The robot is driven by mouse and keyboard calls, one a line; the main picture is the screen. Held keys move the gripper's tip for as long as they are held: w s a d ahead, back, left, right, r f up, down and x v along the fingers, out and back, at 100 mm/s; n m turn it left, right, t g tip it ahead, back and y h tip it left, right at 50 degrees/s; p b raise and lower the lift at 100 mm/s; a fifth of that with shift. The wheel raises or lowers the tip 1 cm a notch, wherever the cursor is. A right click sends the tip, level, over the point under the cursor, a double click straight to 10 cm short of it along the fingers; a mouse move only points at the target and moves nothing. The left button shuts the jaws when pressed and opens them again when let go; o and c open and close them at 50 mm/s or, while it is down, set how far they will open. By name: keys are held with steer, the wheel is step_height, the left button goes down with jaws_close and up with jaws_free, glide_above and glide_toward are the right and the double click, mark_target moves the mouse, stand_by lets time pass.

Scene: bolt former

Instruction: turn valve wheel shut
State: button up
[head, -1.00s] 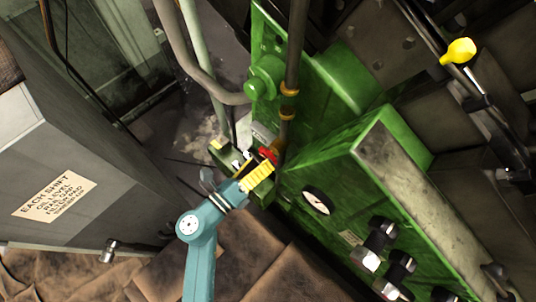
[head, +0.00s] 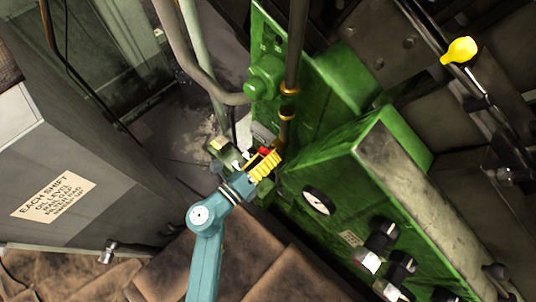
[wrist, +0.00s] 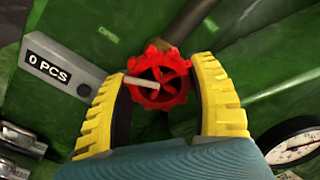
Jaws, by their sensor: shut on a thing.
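The red valve wheel (wrist: 160,78) sits at the top middle of the wrist view, on a brown pipe fitting in front of green machinery. A pale bar or pointer (wrist: 141,82) lies across its left side. My gripper (wrist: 160,92) has its yellow ribbed fingers on both sides of the wheel, shut on its rim. In the head view my gripper (head: 259,161) is at the foot of the vertical pipe, and a small part of the red wheel (head: 264,151) shows beside the yellow finger. The gripper hides most of the wheel there.
A round gauge (head: 317,201) is on the green machine to the right. A "0 PCS" counter (wrist: 62,71) is left of the wheel. A vertical pipe (head: 296,50) rises just above my gripper. A grey cabinet (head: 100,150) stands at left.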

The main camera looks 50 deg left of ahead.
steer(key=shift+m+b, duration=0.55)
steer(key=shift+m, duration=2.35)
steer(key=o, duration=1.2)
steer(key=shift+a, duration=0.1)
